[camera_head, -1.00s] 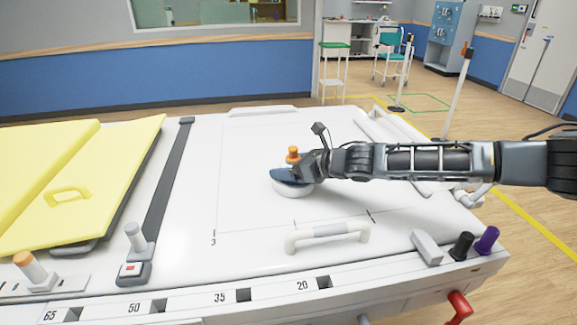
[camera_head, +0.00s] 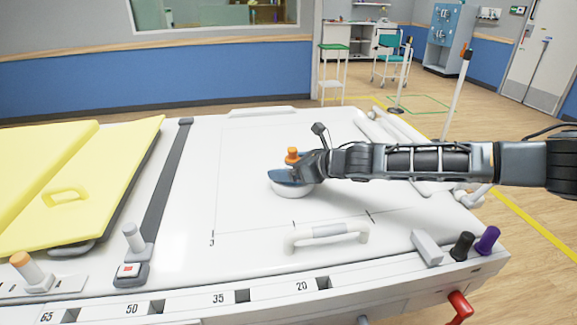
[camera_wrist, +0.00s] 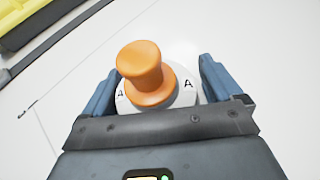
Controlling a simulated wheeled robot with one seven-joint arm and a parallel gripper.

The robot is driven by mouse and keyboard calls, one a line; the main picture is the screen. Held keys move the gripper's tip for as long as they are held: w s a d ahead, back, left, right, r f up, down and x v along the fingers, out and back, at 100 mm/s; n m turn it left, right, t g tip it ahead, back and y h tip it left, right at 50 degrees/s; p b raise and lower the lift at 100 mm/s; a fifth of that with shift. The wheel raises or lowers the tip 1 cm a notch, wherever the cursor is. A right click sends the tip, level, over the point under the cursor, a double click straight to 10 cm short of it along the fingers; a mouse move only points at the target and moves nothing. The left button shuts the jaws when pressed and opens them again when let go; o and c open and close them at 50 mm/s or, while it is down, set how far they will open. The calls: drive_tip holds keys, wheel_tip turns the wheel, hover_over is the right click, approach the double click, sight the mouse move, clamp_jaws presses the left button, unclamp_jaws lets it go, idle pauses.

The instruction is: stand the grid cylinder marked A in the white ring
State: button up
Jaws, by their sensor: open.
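The grid cylinder marked A shows an orange knob (camera_head: 292,155) on a white body, on the white table top. In the wrist view its orange knob (camera_wrist: 146,70) stands above the white body (camera_wrist: 183,97), with a letter A on either side. My gripper (camera_wrist: 158,68) is open, with one blue finger on each side of the white body. From the head camera my gripper (camera_head: 291,176) reaches in from the right and hides part of the cylinder. A white round base (camera_head: 291,192) shows below the finger; I cannot tell whether it is the cylinder's body or the white ring.
A white handle (camera_head: 327,235) stands in front. Black (camera_head: 461,246) and purple (camera_head: 487,240) knobs sit at the front right edge. A yellow pad (camera_head: 80,185) covers the left, beside a dark strip (camera_head: 167,185). The table around the cylinder is mostly clear.

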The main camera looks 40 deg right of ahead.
drive_tip(key=shift+s+a+f, duration=0.15)
drive_tip(key=shift+a+f, duration=0.1)
drive_tip(key=shift+f, duration=0.15)
drive_tip(key=r+v, duration=0.1)
drive_tip(key=v, duration=1.1)
drive_tip(key=shift+r, duration=0.25)
drive_tip(key=shift+d, duration=0.1)
